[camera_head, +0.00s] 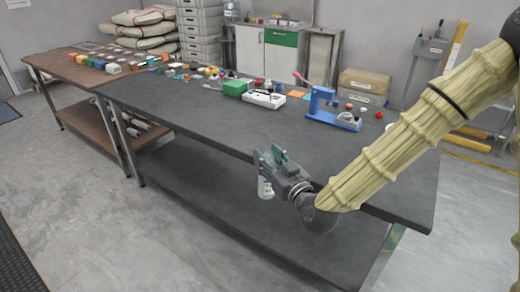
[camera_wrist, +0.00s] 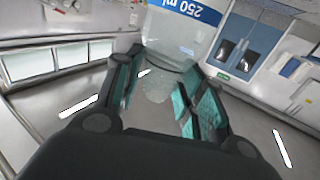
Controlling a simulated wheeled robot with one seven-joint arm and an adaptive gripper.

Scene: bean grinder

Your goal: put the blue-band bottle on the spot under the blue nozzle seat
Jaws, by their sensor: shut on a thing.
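My gripper (camera_head: 273,166) is shut on the blue-band bottle (camera_head: 265,188) near the front edge of the dark table. The bottle shows below the fingers in the head view. In the wrist view, the clear bottle (camera_wrist: 178,38) with a blue band marked "250 ml" lies between the teal finger pads of my gripper (camera_wrist: 158,72). A blue stand (camera_head: 333,109) with an upright and a flat base is at the back right of the dark table. It is too small to tell a nozzle seat or a spot under it.
The dark table (camera_head: 215,118) has a clear front and middle. A green box (camera_head: 235,88), a white tray (camera_head: 264,99) and several small items line its back. A brown table (camera_head: 75,63) with small items adjoins at the left. Cardboard boxes (camera_head: 363,84) stand behind.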

